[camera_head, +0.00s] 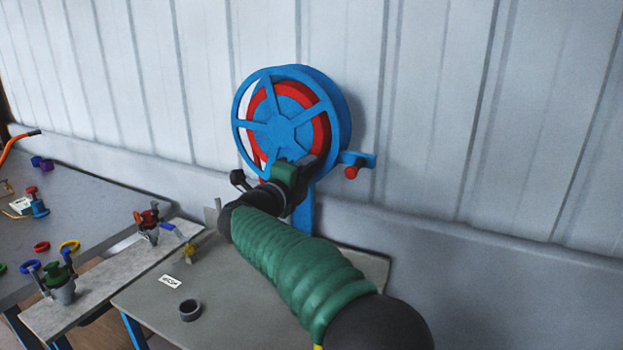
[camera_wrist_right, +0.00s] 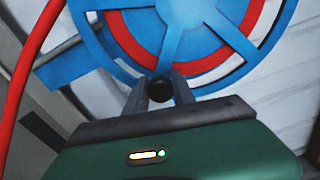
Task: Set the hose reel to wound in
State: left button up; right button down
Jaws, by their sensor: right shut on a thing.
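The hose reel (camera_head: 292,113) is a blue spoked wheel with a red and white hose inside, on a blue post in front of the wall. It also shows in the right wrist view (camera_wrist_right: 200,38). My right gripper (camera_head: 303,166) is at the lower rim of the reel. In the right wrist view its two fingers (camera_wrist_right: 160,92) are shut on a round black knob (camera_wrist_right: 160,88) in front of the reel's lower rim. The gripper and arm hide the bottom of the reel and part of the post in the head view. My left gripper is not in view.
A blue bracket with a red knob (camera_head: 351,172) sticks out right of the reel. A grey table (camera_head: 150,304) below holds a dark ring (camera_head: 190,310) and a small label (camera_head: 170,281). Valves and coloured rings crowd the left benches. A red hose (camera_wrist_right: 28,80) hangs at left in the wrist view.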

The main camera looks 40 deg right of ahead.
jog(key=w+a+f+m+b, duration=0.2)
jog(key=w+f+m+b, duration=0.2)
jog(key=m, duration=0.4)
jog(key=shift+w+a+f+b, duration=0.4)
jog(key=shift+w+b, duration=0.3)
jog(key=shift+w, duration=0.55)
jog(key=c, duration=1.4)
grip_release()
jog(key=o, duration=0.3)
jog(key=shift+w, duration=0.1)
jog(key=shift+o, duration=0.2)
jog(key=v, duration=1.7)
